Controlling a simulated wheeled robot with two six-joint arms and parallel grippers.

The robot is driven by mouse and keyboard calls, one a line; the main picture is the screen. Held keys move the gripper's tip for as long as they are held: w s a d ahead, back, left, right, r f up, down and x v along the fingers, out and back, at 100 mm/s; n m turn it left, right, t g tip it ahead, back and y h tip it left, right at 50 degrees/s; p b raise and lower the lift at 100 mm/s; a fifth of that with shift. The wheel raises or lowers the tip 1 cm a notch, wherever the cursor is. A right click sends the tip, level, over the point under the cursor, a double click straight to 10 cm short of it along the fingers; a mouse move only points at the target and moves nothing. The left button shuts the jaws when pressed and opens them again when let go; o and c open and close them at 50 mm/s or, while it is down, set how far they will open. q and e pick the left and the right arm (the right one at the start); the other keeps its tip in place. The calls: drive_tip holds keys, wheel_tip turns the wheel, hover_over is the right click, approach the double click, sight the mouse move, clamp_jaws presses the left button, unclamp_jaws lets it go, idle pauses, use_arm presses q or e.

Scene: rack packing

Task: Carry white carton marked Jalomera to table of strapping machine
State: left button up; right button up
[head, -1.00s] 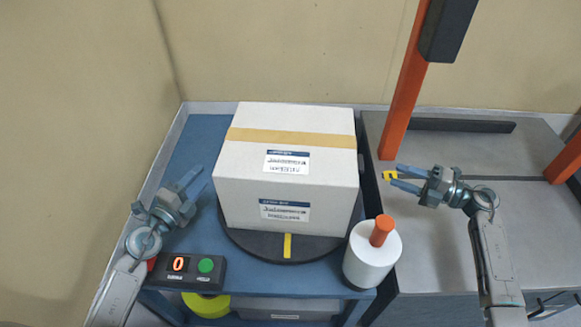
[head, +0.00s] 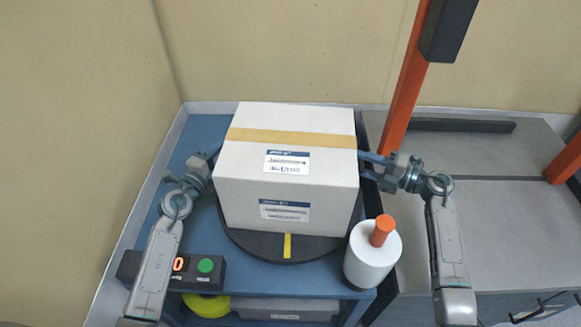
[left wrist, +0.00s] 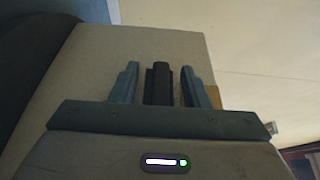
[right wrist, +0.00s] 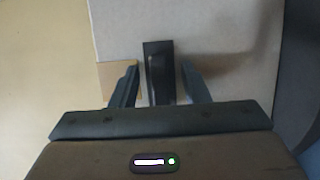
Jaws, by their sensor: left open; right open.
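The white carton (head: 250,165) with tan tape along its top and printed labels stands upright on a dark round turntable (head: 262,245) on the blue table. The label print is too small to read surely. My left gripper (head: 212,160) is open at the carton's left side. My right gripper (head: 368,165) is open at the carton's right side. The grey table (head: 490,225) with an orange-posted frame stands at the right.
A white roll with an orange top (head: 371,258) stands at the blue table's front right corner. A control box with a green button (head: 205,266) sits at the front left. An orange post (head: 405,90) rises behind the right gripper. The grey table top is mostly clear.

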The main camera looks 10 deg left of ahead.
use_arm(q)
drive_tip(key=shift+c, duration=0.4)
use_arm(e)
drive_tip(key=shift+c, duration=0.4)
use_arm(q)
clamp_jaws()
use_arm(e)
clamp_jaws()
idle(0.3)
use_arm(q)
drive_tip(key=shift+r, duration=0.15)
use_arm(e)
drive_tip(key=shift+r, duration=0.15)
